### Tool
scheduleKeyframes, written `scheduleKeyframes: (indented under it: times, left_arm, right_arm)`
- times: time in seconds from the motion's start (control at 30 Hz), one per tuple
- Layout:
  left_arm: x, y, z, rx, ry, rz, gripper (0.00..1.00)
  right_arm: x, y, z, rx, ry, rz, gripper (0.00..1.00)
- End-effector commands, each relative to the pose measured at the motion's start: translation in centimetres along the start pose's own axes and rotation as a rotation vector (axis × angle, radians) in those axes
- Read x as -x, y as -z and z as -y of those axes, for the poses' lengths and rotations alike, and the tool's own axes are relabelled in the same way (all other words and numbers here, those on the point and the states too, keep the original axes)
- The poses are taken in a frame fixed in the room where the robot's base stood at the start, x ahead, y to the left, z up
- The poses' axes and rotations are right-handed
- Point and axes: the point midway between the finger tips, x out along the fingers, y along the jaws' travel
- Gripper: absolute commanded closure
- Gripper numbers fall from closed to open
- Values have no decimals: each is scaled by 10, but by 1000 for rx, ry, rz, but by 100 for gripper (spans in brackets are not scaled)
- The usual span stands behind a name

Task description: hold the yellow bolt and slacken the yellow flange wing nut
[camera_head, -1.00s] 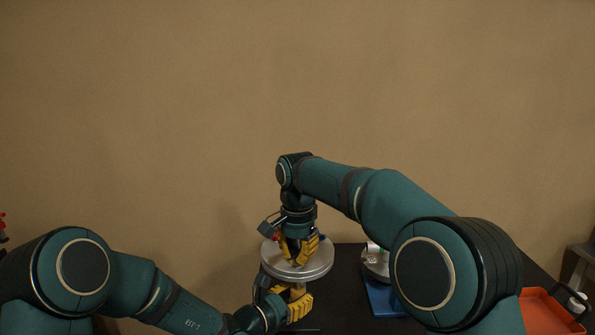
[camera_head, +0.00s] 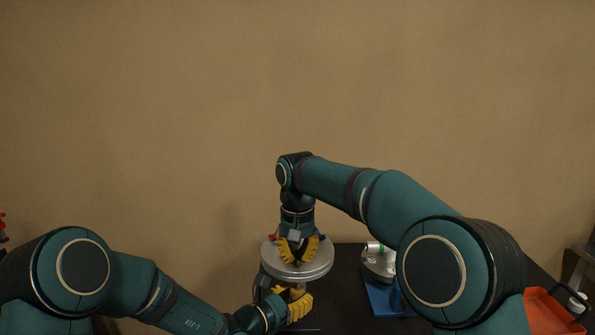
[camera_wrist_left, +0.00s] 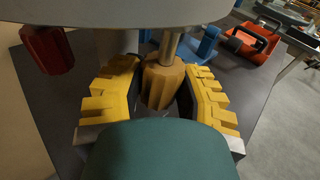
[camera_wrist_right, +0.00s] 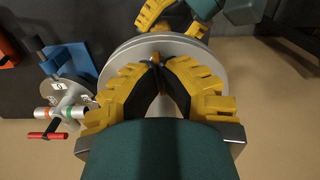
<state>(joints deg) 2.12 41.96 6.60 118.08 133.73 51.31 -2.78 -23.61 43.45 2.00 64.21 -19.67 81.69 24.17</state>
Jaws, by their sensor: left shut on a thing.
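The yellow bolt (camera_wrist_left: 163,86) hangs head down under a round grey metal plate (camera_wrist_left: 150,12), its shank running up to the plate. My left gripper (camera_wrist_left: 160,98) has its yellow fingers on both sides of the bolt head and is shut on it. In the head view my left gripper (camera_head: 290,302) is below the plate.
A red knob (camera_wrist_left: 46,50) hangs under the plate beside my left gripper. Right of the plate stand a blue base (camera_head: 385,298) and a round grey fixture with a red-handled valve (camera_wrist_right: 48,135). An orange tray (camera_head: 548,312) is at the far right. A plain wall is behind.

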Motion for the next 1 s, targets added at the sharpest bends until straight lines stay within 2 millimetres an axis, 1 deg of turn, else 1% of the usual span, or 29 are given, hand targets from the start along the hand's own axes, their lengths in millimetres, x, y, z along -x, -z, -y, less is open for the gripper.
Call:
scheduleKeyframes:
  times: [0.03, 0.33, 0.43, 0.6, 0.7, 0.8, 1.0]
  left_arm:
    - [0, 1, 2, 0, 3, -1, 98]
    - [0, 0, 2, 1, 3, -1, 98]
    - [0, 0, 2, 1, 3, -1, 98]
    - [0, 0, 2, 1, 4, -1, 98]
    - [0, 0, 2, 0, 4, -1, 98]
    - [0, 0, 2, 0, 4, -1, 98]
    - [0, 0, 2, 0, 4, -1, 98]
  right_arm:
    - [-3, 0, 0, 16, -2, 6, 100]
    - [-3, 0, 0, 37, -2, 6, 100]
    - [-4, 0, 0, 119, -1, 6, 100]
    - [-4, 0, 0, 333, -1, 6, 100]
    - [-4, 0, 0, 413, 0, 6, 100]
    - [-4, 0, 0, 442, 0, 6, 100]
    - [-4, 0, 0, 443, -1, 7, 100]
